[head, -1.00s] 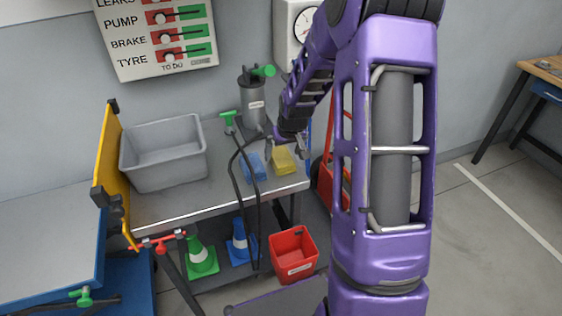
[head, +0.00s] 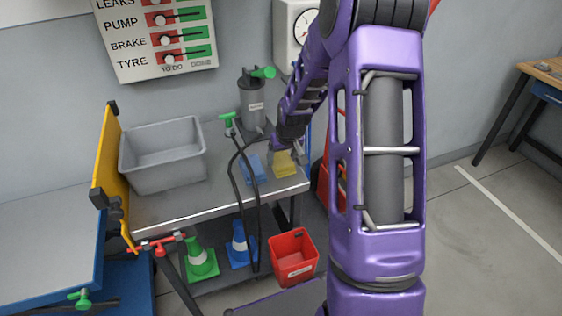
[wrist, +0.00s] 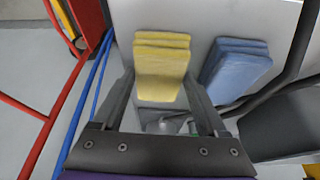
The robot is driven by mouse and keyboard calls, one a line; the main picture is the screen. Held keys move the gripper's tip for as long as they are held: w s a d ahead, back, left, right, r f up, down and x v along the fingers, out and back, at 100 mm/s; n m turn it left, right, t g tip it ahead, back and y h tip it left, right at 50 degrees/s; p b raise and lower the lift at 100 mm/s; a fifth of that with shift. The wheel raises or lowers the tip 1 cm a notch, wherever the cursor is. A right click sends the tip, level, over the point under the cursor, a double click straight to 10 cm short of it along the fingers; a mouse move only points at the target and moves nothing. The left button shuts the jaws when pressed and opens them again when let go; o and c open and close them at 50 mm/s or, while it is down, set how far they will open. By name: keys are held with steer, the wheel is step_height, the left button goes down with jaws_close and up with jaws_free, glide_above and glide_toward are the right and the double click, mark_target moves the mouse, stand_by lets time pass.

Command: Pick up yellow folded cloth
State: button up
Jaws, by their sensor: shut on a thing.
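The yellow folded cloth (head: 285,164) lies on the grey bench top near its right edge. In the wrist view the yellow folded cloth (wrist: 160,62) sits between the two fingers of my gripper (wrist: 162,88), which is shut on it. In the head view my gripper (head: 286,154) is at the cloth from above, and its fingers are partly hidden by my wrist. I cannot tell any gap between the cloth and the bench.
A blue folded cloth (head: 254,168) lies just left of the yellow one, also in the wrist view (wrist: 235,66). Black hoses (head: 238,180) hang close by. A grey bin (head: 162,155) stands on the left, a grey canister (head: 252,100) behind. A red bucket (head: 293,257) is below.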

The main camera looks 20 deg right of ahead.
mark_target(282, 160)
step_height(282, 160, up, 10)
steer(key=p, duration=0.1)
stand_by(0.4)
